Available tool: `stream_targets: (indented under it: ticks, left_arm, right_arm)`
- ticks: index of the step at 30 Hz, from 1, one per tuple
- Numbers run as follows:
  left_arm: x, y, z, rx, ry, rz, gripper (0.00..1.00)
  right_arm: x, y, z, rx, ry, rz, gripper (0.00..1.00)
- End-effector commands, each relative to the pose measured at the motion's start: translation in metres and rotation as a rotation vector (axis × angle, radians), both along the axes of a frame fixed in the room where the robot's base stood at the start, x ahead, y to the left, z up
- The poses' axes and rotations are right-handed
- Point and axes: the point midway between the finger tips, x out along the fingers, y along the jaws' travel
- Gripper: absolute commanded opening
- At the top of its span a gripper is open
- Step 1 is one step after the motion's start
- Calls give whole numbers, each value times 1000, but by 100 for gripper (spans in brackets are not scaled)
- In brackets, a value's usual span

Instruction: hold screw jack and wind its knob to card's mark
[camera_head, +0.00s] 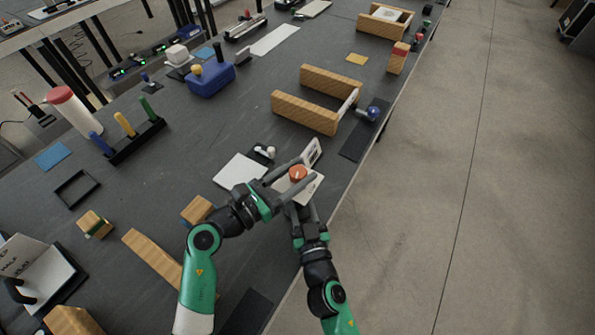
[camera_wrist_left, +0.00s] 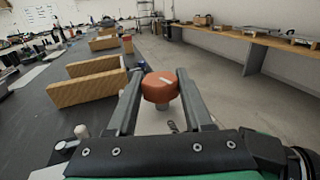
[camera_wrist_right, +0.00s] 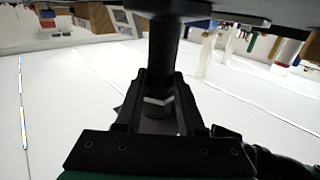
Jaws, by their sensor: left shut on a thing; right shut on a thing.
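The screw jack's orange knob (camera_head: 298,173) has a white line on top. My left gripper (camera_head: 305,169) is shut on the knob, one finger on each side; the left wrist view shows the knob (camera_wrist_left: 158,88) between the fingertips. A white plate (camera_head: 311,190) lies under the knob. A small white card (camera_head: 312,151) with dark print stands just behind it; its print is too small to read. My right gripper (camera_head: 298,210) is below. In the right wrist view its fingers (camera_wrist_right: 160,95) are shut around the jack's dark post (camera_wrist_right: 165,55). The jack's body is mostly hidden in the head view.
A white sheet (camera_head: 238,170) and a dark holder with white pieces (camera_head: 264,152) lie to the left. Wooden rails (camera_head: 305,112) stand behind, with a blue knob (camera_head: 373,113) at the table's right edge. A wooden block (camera_head: 196,209) sits near my left arm.

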Motion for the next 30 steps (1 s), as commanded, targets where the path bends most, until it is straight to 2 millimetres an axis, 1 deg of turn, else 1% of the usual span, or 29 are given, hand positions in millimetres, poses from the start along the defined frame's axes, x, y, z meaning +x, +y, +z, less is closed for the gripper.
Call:
stream_targets:
  ticks: [9,15,21,29,30]
  left_arm:
    - [3,2,-2,3,6,-244,0]
    - [3,1,-3,4,5,-351,0]
    - [1,2,-2,0,3,-392,0]
    - [1,2,-2,-1,2,-394,0]
    - [1,2,-2,-2,3,-394,53]
  right_arm:
    - [-1,0,-2,-2,1,1,0]
    - [-1,0,-2,-3,1,2,0]
    - [-1,1,-2,-3,0,2,0]
    - [-1,0,-1,-2,1,1,0]
    - [-1,0,-1,-1,2,1,0]
